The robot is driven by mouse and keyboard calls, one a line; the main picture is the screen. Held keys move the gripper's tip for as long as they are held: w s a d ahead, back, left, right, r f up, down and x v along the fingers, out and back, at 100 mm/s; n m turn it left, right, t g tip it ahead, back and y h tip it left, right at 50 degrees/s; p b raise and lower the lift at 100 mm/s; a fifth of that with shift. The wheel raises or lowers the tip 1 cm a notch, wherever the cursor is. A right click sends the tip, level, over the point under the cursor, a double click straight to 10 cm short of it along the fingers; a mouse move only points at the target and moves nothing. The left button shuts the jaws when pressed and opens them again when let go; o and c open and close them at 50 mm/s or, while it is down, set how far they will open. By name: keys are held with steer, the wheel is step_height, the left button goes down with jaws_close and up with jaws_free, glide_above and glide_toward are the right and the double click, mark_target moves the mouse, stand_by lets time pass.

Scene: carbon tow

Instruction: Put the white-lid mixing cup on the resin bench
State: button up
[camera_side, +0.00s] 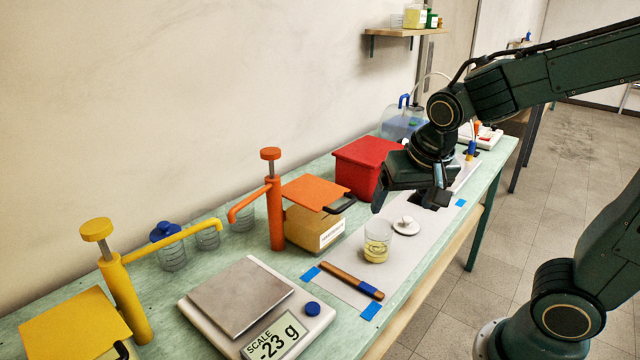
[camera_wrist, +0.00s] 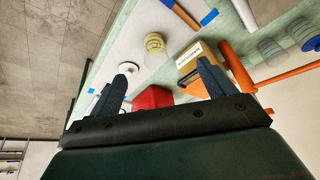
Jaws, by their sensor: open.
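A clear cup (camera_side: 377,240) with pale yellow contents stands upright and uncovered on the white sheet on the green-topped bench (camera_side: 405,287). A round white lid (camera_side: 405,226) with a small knob lies flat beside it, to its right. The wrist view also shows the cup (camera_wrist: 154,43), beyond my fingertips, and part of the white lid (camera_wrist: 100,87) near the left finger. My gripper (camera_side: 408,200) is open and empty above the sheet, behind the cup and lid. In the wrist view its two fingers (camera_wrist: 165,66) stand wide apart.
A brown stick with a blue band (camera_side: 352,281) lies in front of the cup. A scale (camera_side: 255,310) reading -23 g, an orange pump (camera_side: 276,215) and a yellow pump (camera_side: 125,290) stand left. Clear cups (camera_side: 207,236), one blue-lidded, line the wall. A red bin (camera_side: 365,165) is behind.

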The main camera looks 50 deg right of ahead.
steer(key=s+a+r+n+t+y, duration=0.1)
steer(key=s+a+r+n+y, duration=0.1)
steer(key=s+a+r+n, duration=0.2)
steer(key=shift+s+r+n+t, duration=0.45)
steer(key=shift+s+n, duration=1.35)
steer(key=shift+s, duration=1.05)
